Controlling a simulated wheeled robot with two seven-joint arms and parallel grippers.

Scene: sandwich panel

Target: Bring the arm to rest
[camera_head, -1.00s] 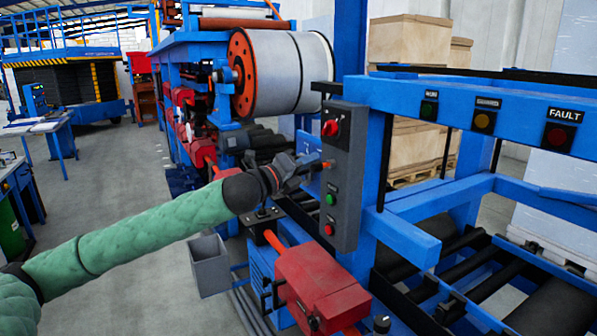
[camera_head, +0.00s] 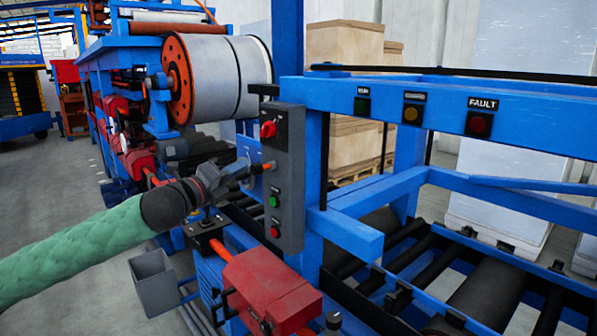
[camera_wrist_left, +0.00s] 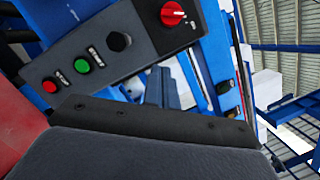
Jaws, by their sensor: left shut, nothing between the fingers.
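My left arm, in a green sleeve, comes in from the left in the head view. My left gripper (camera_head: 262,166) is shut and empty, close to the grey control panel (camera_head: 284,215). The panel has a red rotary switch (camera_head: 268,129), a green button (camera_head: 273,201) and a red button (camera_head: 275,232). In the left wrist view the panel shows tilted, with the red switch (camera_wrist_left: 172,14), a black button (camera_wrist_left: 119,41), the green button (camera_wrist_left: 82,66) and the red button (camera_wrist_left: 50,86). I cannot tell whether the fingertips touch the panel. My right gripper is out of view.
Blue machine frame bars (camera_head: 445,101) run right of the panel, above black rollers (camera_head: 490,295). A red motor housing (camera_head: 268,290) sits below the panel. A large white roll (camera_head: 214,78) is behind it. A grey bin (camera_head: 154,282) stands on the floor at left.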

